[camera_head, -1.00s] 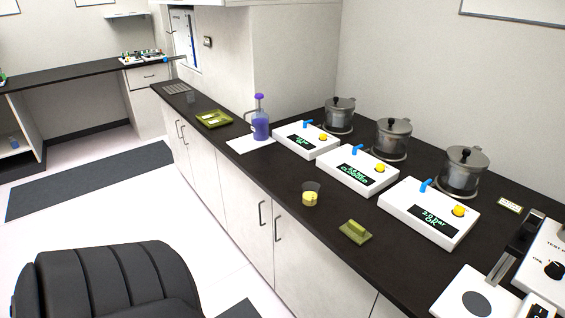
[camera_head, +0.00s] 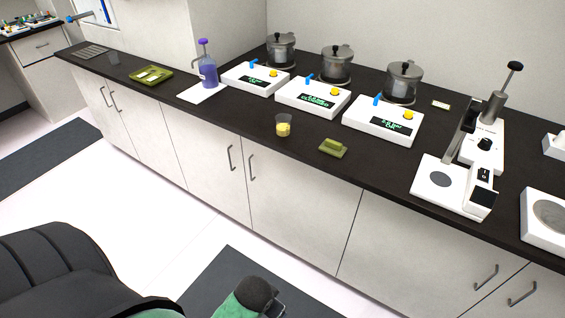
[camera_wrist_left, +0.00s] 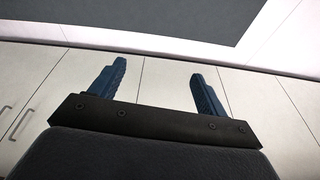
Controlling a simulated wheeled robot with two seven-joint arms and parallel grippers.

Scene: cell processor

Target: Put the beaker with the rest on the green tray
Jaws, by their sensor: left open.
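A small clear beaker with yellow contents (camera_head: 283,126) stands upright on the black counter, near its front edge. The green tray (camera_head: 164,83) lies farther left on the same counter and holds pale items too small to make out. My right gripper is not in view.
A purple wash bottle (camera_head: 207,72) stands between tray and beaker. White control boxes (camera_head: 315,97) with metal pots line up behind the beaker. An olive handled block (camera_head: 333,148) lies right of it. A white press-like device (camera_head: 440,185) stands farther right.

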